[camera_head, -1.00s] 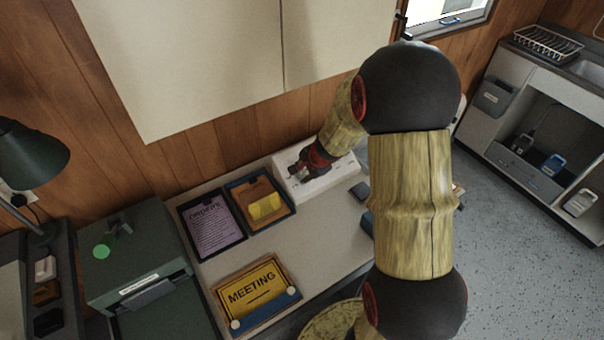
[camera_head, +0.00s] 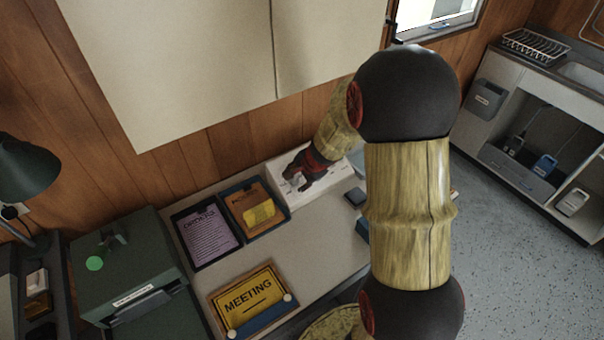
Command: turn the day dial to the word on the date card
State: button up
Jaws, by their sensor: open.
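A white panel (camera_head: 287,163) with small dark markings stands on the desk against the wood wall. My gripper (camera_head: 291,177) is in front of this panel, close to its face. It is open, with its fingers toward the panel's lower left part. The gripper and wrist cover much of the panel, so I cannot see a dial knob or read its words. I cannot tell whether the fingers touch anything. No card that I can clearly identify as the date card shows; a tray with an orange-brown sheet and a yellow piece (camera_head: 258,213) lies left of the panel.
A tray with a purple printed sheet (camera_head: 207,234) and a yellow MEETING sign (camera_head: 247,297) lie on the desk (camera_head: 290,245). A green box (camera_head: 130,260) stands at left, a lamp (camera_head: 22,168) beyond it. A cabinet (camera_head: 230,70) hangs above. Small dark blocks sit near my arm.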

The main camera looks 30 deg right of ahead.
jog(key=v, duration=1)
jog(key=shift+r, duration=0.25)
jog(key=shift+s, duration=0.15)
jog(key=s+a+r+n+g+y, duration=0.1)
jog(key=s+a+r+n+g, duration=0.15)
jog(key=s+a+n, duration=0.7)
jog(key=s+a+r+n+t, duration=0.1)
jog(key=s+a+r+n, duration=0.2)
jog(key=s+r, duration=0.3)
jog(key=s+a+r+n+t+h, duration=0.1)
jog(key=s+a+r+n, duration=0.3)
jog(key=s+r, duration=0.2)
jog(key=shift+s+a+r+n, duration=0.15)
jog(key=shift+s+r+n, duration=0.05)
jog(key=shift+r+n, duration=0.15)
